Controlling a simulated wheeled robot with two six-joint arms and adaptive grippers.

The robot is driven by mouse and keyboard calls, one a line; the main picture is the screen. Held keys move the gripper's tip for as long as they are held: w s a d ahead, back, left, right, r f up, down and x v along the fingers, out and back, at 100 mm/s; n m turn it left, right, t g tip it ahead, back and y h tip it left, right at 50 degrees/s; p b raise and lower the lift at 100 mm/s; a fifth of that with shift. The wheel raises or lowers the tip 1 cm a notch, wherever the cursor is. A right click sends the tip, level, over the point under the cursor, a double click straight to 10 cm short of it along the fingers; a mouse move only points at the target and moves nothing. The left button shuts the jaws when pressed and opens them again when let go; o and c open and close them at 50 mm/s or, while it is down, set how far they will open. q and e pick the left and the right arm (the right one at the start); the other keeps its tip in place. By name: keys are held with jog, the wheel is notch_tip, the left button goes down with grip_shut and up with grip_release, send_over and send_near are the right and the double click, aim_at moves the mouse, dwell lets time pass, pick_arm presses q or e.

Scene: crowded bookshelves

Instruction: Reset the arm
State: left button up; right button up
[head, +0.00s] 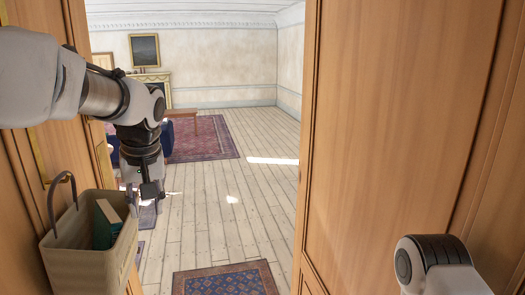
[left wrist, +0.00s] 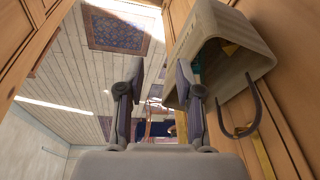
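My left arm comes in from the left in the head view. Its gripper (head: 147,196) points down beside the right rim of a beige basket (head: 82,262). In the left wrist view the two fingers (left wrist: 160,82) stand apart with nothing between them, and the basket (left wrist: 240,55) is just to their right. I cannot tell whether the right finger touches it. A teal book (head: 106,224) stands in the basket. Of my right arm only a white and dark link shows at the lower right of the head view; its gripper is out of the picture.
A wooden panel (head: 400,120) fills the right of the head view, with wood also at the left. Between them a plank floor (head: 215,200) is mostly open. A patterned rug (head: 225,281) lies in front, a red rug (head: 205,140) farther off near a low table (head: 186,115).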

pick_arm(q)
jog(key=s+a+f+g+b, duration=0.1)
jog(key=s+f+g+b, duration=0.2)
jog(key=f, duration=1.1)
jog(key=s+f+g+h+b, duration=0.1)
jog(key=s+f+g+b, duration=0.3)
jog(key=f, duration=1)
jog(key=s+a+f+b, duration=0.15)
jog(key=s+f, duration=0.35)
jog(key=f, duration=0.9)
jog(key=s+f+m+h+b, duration=0.15)
jog(key=s+f+b, duration=0.45)
jog(key=s+f, duration=1.8)
jog(key=w+m+t, duration=0.1)
jog(key=w+r+m+t, duration=0.1)
jog(key=w+t, duration=0.1)
jog(key=w+m+t, duration=0.1)
jog(key=shift+w+r+t+y, duration=0.25)
jog(key=shift+r+t, duration=0.15)
jog(key=shift+c, duration=0.3)
